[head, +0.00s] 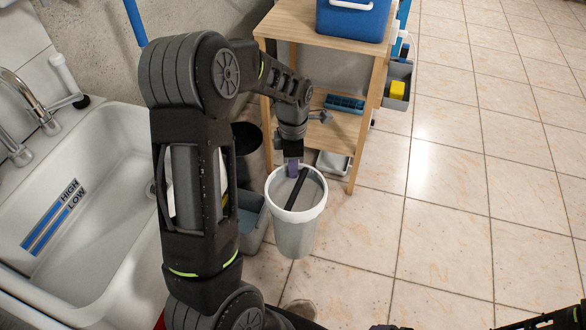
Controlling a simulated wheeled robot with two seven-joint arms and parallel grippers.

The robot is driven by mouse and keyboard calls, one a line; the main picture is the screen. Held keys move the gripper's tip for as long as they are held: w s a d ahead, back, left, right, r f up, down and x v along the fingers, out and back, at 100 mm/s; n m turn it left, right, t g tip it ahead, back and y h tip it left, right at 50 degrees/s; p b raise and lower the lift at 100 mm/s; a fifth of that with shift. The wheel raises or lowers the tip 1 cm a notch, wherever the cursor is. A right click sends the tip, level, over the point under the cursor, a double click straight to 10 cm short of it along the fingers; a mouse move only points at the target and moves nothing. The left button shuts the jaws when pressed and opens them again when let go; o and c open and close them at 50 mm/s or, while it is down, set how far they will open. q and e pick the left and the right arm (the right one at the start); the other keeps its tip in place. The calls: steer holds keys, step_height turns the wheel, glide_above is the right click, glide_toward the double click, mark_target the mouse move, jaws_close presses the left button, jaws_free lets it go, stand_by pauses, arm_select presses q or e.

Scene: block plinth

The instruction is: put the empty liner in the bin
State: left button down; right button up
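A round grey bin (293,238) stands on the tiled floor at centre, with a white rim (318,211) around its top. I cannot tell whether the white is a liner folded over the edge. My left gripper (292,164) points down at the bin's far rim. A small purple piece shows at its tips; I cannot tell whether it is held or part of the gripper. A dark bar (297,189) lies slanted across the bin's mouth or inside it. I see no separate liner. My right gripper is at most a dark sliver (391,327) cut off by the bottom edge.
A wooden shelf cart (283,22) stands behind the bin, with a blue box (352,20) on top and a side holder with a yellow item (397,90). A white sink (110,225) is at left. A grey tub (250,220) is left of the bin. The floor at right is clear.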

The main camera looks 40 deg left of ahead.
arm_select(q)
steer(key=shift+r+p, duration=0.3)
steer(key=shift+r, duration=0.5)
steer(key=shift+w+d+r+m, duration=0.15)
steer(key=shift+w+d+m, duration=0.2)
steer(key=shift+m, duration=0.25)
steer(key=w+d+r+m, duration=0.3)
steer(key=d+m, duration=0.5)
steer(key=m, duration=0.4)
steer(key=w+d+r+m, duration=0.3)
steer(key=d+m, duration=0.5)
steer(key=m, duration=0.4)
steer(key=shift+r+y, duration=0.4)
steer(key=shift+r, duration=0.25)
